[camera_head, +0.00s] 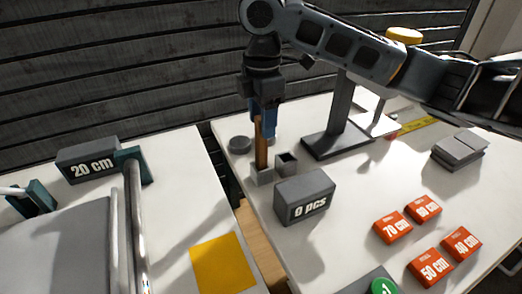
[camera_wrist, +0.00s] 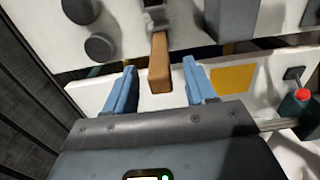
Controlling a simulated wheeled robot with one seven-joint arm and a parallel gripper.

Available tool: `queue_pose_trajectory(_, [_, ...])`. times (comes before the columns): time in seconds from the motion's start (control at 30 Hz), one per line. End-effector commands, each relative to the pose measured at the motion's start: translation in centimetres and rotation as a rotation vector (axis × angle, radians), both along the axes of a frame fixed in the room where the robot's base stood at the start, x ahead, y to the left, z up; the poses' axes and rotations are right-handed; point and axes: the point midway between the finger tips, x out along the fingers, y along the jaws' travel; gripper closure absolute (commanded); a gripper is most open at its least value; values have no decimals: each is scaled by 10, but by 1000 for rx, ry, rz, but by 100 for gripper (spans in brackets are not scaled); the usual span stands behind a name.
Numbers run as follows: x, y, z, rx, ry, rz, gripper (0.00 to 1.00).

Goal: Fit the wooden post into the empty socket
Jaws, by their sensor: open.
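The wooden post (camera_head: 261,147) stands upright with its lower end at a small grey block (camera_head: 262,177) on the white table. A second small grey block, the socket (camera_head: 287,163) with a dark square opening, sits just right of it and looks empty. My gripper (camera_head: 264,118), with blue fingers, is above the table around the upper part of the post. In the wrist view the post (camera_wrist: 160,62) lies between the two spread fingers, with a gap on both sides. My gripper is open and holds nothing. The inside of the post's block is hidden.
A dark round disc (camera_head: 239,144) lies behind left, and a grey stand (camera_head: 338,136) is to the right. Orange blocks (camera_head: 392,227) lie at front right. A gap separates the left table.

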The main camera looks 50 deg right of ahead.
Motion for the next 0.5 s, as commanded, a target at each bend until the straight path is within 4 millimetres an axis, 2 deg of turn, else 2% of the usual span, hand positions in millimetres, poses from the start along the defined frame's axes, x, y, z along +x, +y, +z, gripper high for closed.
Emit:
queue_pose_trajectory(0.2, [0,1,-31,2,1,-1,45])
queue_pose_trajectory(0.5, [0,2,-39,1,1,0,45])
